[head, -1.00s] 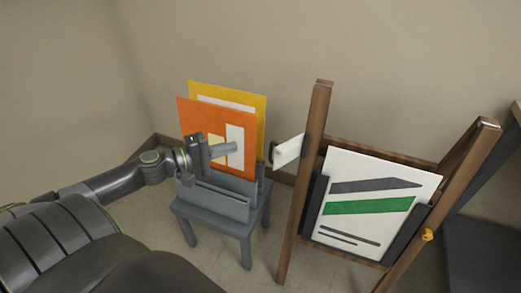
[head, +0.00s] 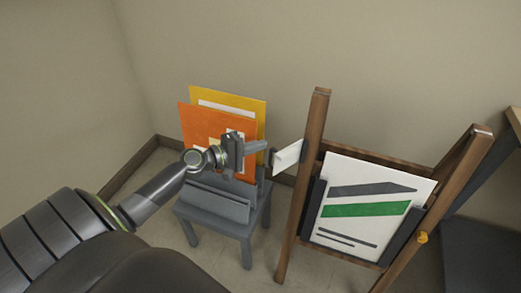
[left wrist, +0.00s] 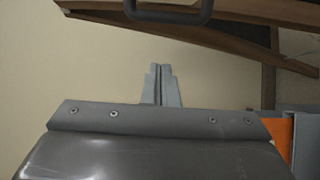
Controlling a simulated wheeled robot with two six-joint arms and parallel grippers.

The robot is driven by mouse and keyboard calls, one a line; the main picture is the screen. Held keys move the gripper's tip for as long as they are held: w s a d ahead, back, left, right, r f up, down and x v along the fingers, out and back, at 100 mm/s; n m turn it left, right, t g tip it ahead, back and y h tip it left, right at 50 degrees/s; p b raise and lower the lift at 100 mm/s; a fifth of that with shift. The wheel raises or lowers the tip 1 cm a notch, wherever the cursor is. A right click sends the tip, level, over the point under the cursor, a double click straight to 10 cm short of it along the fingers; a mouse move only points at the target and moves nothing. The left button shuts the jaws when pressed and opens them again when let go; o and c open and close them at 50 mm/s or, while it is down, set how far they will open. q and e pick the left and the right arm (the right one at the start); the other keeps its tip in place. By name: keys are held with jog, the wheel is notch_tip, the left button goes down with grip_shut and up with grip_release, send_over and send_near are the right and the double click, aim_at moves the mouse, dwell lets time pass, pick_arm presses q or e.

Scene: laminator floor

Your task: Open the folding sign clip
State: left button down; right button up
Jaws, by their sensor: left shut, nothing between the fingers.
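The folding sign clip (head: 288,156) is a white flap on the left post of the wooden sign stand (head: 316,130). It sticks out to the left of the post, and a small dark handle (head: 273,158) shows at its left end. My left gripper (head: 265,146) is shut and empty, its fingers pointing right, close to the handle in the head view. In the left wrist view the closed fingertips (left wrist: 158,72) stand apart from a dark loop handle (left wrist: 170,14) at the top edge. The flap itself does not show clearly there. My right gripper is not in view.
A grey rack (head: 215,206) with orange (head: 200,120) and yellow boards (head: 250,103) stands left. A dark table (head: 490,250) is at right.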

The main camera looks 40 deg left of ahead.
aim_at(287, 157)
pick_arm(q)
jog(key=s+d+p, duration=0.2)
jog(key=d, duration=0.1)
jog(key=shift+s+r, duration=0.2)
jog(key=s+d+y+p, duration=0.1)
jog(key=p, duration=0.1)
jog(key=s+d+n+p, duration=0.1)
jog(key=p, duration=0.1)
jog(key=shift+d+r+t+y, duration=0.2)
jog(key=shift+d+t+y, duration=0.1)
jog(key=shift+y, duration=0.1)
jog(key=shift+w, duration=0.15)
dwell(0.4)
